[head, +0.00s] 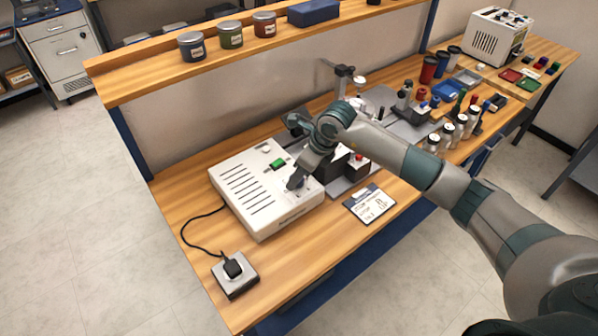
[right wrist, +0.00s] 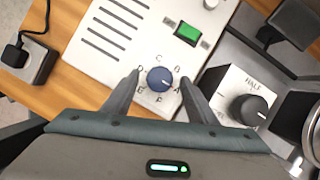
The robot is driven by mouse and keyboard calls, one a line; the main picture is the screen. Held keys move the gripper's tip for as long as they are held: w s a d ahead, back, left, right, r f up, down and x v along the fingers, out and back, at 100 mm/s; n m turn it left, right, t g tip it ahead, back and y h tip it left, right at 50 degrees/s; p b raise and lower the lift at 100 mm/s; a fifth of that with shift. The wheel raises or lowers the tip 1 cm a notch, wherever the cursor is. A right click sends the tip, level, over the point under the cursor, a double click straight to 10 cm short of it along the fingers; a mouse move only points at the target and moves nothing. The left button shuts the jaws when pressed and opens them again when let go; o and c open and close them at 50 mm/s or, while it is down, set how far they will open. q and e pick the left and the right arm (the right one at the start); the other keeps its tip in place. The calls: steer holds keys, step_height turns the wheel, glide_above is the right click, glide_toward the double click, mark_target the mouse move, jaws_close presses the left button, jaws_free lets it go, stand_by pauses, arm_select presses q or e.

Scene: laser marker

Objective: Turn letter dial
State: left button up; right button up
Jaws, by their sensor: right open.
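The letter dial is a round blue-grey knob (right wrist: 160,79) with a light pointer mark, ringed by printed letters, on the top face of a white slotted control box (right wrist: 85,50). In the head view the white box (head: 250,205) sits on the wooden bench, and the dial is hidden behind my gripper. My right gripper (right wrist: 158,90) is open, with one finger on each side of the dial; I cannot tell whether the fingers touch it. In the head view my right gripper (head: 298,180) reaches down over the box's right part. My left gripper is not in view.
A green switch (right wrist: 188,33) is on the box beyond the dial. A second box with a black knob (right wrist: 250,108) stands close on the right. A black plug sits on a grey block (head: 235,275) at front left. A printed card (head: 369,203) lies on the bench.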

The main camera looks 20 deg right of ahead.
steer(key=shift+w+a+f, duration=0.1)
steer(key=shift+f, duration=0.35)
